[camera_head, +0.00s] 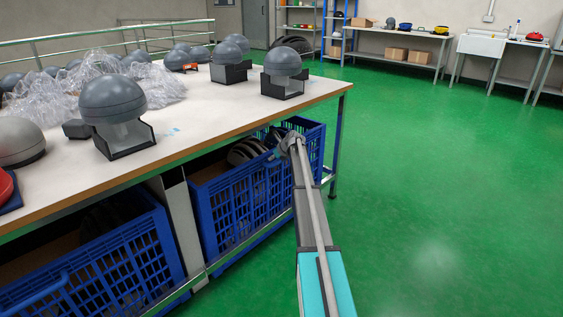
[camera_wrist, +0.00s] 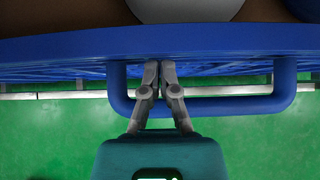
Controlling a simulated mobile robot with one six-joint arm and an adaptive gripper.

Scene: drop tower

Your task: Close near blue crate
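Two blue plastic crates stand under the long table. One crate (camera_head: 232,205) is at the middle of the head view, with dark rounded parts inside. The other crate (camera_head: 125,262) is at the lower left, with a handle (camera_head: 38,294) on its front. My gripper (camera_head: 289,143) is at the middle crate's upper right part. In the wrist view, my gripper (camera_wrist: 160,66) has its fingertips together, lying across a blue U-shaped handle (camera_wrist: 235,106) by the crate rim (camera_wrist: 230,42). I cannot tell whether the fingers grip the handle.
The table (camera_head: 205,125) carries grey domes on dark bases and crumpled clear plastic (camera_head: 75,85). A table leg (camera_head: 337,145) stands right of the middle crate. The green floor (camera_head: 430,190) to the right is clear. Workbenches (camera_head: 400,40) line the back wall.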

